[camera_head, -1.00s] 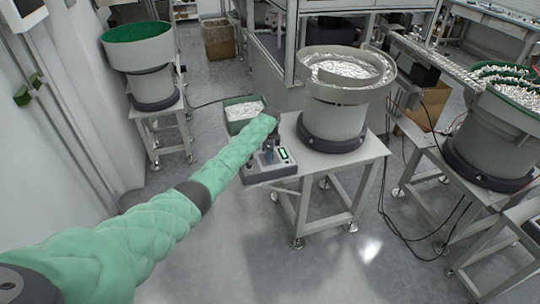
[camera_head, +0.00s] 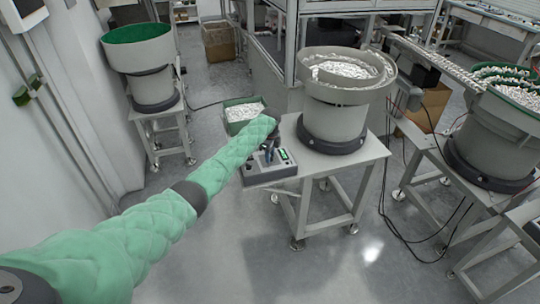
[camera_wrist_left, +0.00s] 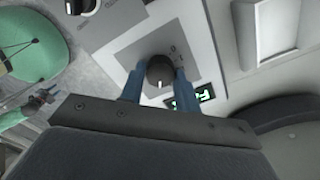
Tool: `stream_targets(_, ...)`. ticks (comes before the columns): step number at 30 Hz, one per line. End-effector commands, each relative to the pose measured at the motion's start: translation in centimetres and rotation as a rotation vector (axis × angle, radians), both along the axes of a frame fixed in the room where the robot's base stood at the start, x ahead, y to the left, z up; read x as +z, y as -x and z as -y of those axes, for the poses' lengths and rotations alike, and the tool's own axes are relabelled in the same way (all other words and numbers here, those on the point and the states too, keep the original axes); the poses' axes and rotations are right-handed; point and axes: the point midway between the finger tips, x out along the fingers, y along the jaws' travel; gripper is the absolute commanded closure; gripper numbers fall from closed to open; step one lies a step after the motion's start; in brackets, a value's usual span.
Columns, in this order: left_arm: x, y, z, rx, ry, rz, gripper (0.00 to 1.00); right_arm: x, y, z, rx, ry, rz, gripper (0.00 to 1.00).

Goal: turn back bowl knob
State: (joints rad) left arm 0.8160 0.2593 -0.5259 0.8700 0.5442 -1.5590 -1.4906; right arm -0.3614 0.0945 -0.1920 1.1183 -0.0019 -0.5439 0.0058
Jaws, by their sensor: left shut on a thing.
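The control box (camera_head: 270,172) with a green-lit display (camera_head: 284,154) sits at the left front corner of the bowl feeder's table. In the left wrist view the round dark knob (camera_wrist_left: 160,73) with a white mark stands on the box's grey panel (camera_wrist_left: 128,58), beside the lit display (camera_wrist_left: 205,94). My left gripper (camera_head: 268,156) reaches down over the box; in the left wrist view its two blue fingers (camera_wrist_left: 158,82) are on either side of the knob and shut on it. My right gripper is not in view.
The bowl feeder (camera_head: 335,118) full of shiny parts stands right beside the box on the table (camera_head: 352,160). A green bin (camera_head: 243,112) of parts is behind my left wrist. Another feeder (camera_head: 500,125) stands at right. The floor in front is clear.

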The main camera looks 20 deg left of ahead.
Motion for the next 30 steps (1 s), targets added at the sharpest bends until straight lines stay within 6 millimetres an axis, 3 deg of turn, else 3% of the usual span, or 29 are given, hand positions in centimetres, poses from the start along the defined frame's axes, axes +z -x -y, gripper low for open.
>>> stream_targets(1, 0.5, -0.3, -0.1, 0.001, 0.000, 0.007, 0.91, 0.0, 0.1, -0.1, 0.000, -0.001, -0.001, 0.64)
stream_targets(2, 0.5, -0.3, -0.1, 0.001, 0.000, 0.007, 0.64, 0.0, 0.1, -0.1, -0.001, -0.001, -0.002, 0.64)
stream_targets(5, 0.4, -0.3, -0.1, 0.001, 0.000, 0.006, 0.46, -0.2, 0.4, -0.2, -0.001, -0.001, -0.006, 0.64)
stream_targets(17, 0.7, -0.1, -0.1, 0.001, 0.000, 0.003, 0.46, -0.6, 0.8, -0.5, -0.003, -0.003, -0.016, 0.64)
stream_targets(20, 1.9, -0.2, -0.1, 0.000, 0.001, 0.005, 0.46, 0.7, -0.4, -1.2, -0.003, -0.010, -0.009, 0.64)
stream_targets(30, 6.7, -0.2, -0.1, 0.001, 0.000, 0.004, 0.46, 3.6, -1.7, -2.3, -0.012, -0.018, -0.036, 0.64)
